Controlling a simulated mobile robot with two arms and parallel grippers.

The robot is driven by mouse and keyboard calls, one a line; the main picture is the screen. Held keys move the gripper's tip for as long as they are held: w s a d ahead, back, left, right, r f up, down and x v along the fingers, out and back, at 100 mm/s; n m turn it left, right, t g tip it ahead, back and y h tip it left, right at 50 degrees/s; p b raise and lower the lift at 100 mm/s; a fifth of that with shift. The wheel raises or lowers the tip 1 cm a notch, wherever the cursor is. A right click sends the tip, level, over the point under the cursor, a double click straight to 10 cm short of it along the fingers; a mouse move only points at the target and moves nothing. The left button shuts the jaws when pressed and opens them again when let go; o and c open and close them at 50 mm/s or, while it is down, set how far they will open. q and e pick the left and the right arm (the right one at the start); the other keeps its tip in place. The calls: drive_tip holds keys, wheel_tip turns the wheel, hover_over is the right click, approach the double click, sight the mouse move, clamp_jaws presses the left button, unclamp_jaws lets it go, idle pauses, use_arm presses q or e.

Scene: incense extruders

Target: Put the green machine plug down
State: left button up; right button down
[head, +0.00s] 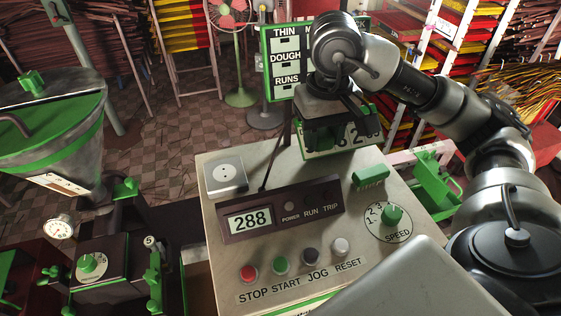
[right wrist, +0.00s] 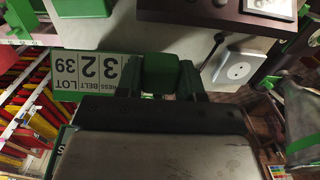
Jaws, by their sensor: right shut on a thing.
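My right gripper (head: 325,130) is in the air over the back edge of the control console. It is shut on the green machine plug, a green block (right wrist: 162,75) that shows between the fingers in the right wrist view. In the head view the fingers and shadow mostly hide the plug. A pale socket plate (head: 227,174) with small holes sits on the console's back left corner. It also shows in the right wrist view (right wrist: 238,69), apart from the plug. My left gripper is not in view.
A thin black lever (head: 275,166) stands near the socket plate. A hopper (head: 60,125) stands left; a sign board (head: 284,60) stands behind.

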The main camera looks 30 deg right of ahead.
sight(267, 172)
drive_tip(key=w+a+f+p, duration=0.1)
drive_tip(key=w+a, duration=0.1)
drive_tip(key=w+a+f+p, duration=0.1)
drive_tip(key=w+f, duration=0.1)
drive_tip(key=w+a+f+p, duration=0.1)
drive_tip(key=w+a+f, duration=0.1)
drive_tip(key=w, duration=0.1)
drive_tip(key=shift+a, duration=0.3)
drive_tip(key=shift+w+a+f+p, duration=0.55)
drive_tip(key=shift+w+f, duration=0.1)
drive_tip(key=shift+w, duration=0.1)
drive_tip(key=shift+w+f, duration=0.1)
drive_tip(key=shift+f, duration=0.1)
wheel_tip(267, 172, down, 3)
drive_tip(key=shift+f+p, duration=0.1)
drive_tip(key=shift+p, duration=0.9)
drive_tip(key=shift+f, duration=0.3)
drive_tip(key=shift+f+b, duration=0.65)
drive_tip(key=shift+b, duration=0.35)
drive_tip(key=c, duration=0.7)
unclamp_jaws()
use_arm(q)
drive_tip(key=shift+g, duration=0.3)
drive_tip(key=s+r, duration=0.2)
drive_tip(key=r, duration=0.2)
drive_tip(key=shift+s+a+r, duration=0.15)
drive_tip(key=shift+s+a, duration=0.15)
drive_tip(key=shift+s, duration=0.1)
